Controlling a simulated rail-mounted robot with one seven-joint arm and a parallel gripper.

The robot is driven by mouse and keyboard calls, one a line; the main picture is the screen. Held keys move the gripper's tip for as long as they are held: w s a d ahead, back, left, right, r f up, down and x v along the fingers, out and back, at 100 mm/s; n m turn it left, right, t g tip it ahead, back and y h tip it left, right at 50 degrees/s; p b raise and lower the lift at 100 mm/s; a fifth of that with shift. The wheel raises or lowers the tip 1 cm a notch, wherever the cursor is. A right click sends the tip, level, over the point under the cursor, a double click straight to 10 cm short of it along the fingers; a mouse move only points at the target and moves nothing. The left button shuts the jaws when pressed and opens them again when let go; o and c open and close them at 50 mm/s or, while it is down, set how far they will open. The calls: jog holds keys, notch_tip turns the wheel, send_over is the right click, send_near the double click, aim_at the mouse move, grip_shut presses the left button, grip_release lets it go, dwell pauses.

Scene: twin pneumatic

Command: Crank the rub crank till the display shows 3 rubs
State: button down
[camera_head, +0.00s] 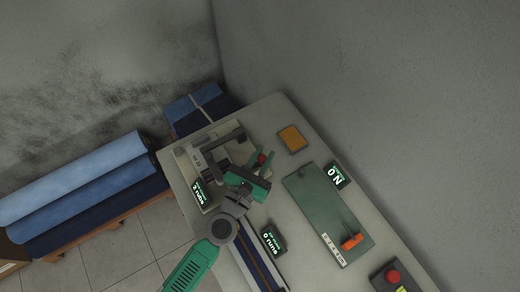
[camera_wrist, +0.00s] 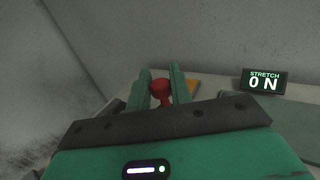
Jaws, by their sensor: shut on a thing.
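The red crank knob (camera_wrist: 160,92) sits between the two green fingers of my gripper (camera_wrist: 162,84) in the wrist view. In the head view my gripper (camera_head: 261,161) is shut on the red knob (camera_head: 262,157), beside the grey rub machine (camera_head: 206,157). The fingers and wrist hide most of the crank arm. A small display (camera_head: 198,191) at the machine's near left side seems to read 2; its writing is tilted and small.
Another display (camera_head: 271,240) on the table seems to read 0. The stretch display (camera_wrist: 264,81) reads 0 N beside a green board (camera_head: 318,205) with an orange handle (camera_head: 352,241). An orange pad (camera_head: 292,139) lies behind, a red button (camera_head: 392,277) front right. Blue fabric rolls (camera_head: 78,175) lie left.

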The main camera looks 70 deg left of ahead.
jog(key=shift+d+f+m+t+h+b, duration=0.15)
jog(key=shift+d+m+t+h+b, duration=0.1)
jog(key=shift+m+t+h+b, duration=0.3)
jog(key=shift+d+f+m+t+h+b, duration=0.1)
jog(key=shift+d+m+t+h+b, duration=0.2)
jog(key=shift+m+h+b, duration=0.3)
jog(key=shift+s+t+h+b, duration=0.15)
jog(key=shift+t+h+b, duration=0.2)
jog(key=shift+h, duration=0.1)
jog(key=s+d+m+g+h+b, duration=0.1)
jog(key=s+m+g+h+b, duration=0.3)
jog(key=m+g+h+b, duration=0.4)
jog(key=s+d+m+g+h+b, duration=0.1)
jog(key=s+m+g+h+b, duration=0.3)
jog(key=m+h, duration=1.2)
jog(key=shift+g+h+b, duration=1.4)
jog(key=shift+g+b, duration=0.5)
jog(key=shift+b, duration=1.35)
jog(key=shift+r, duration=0.1)
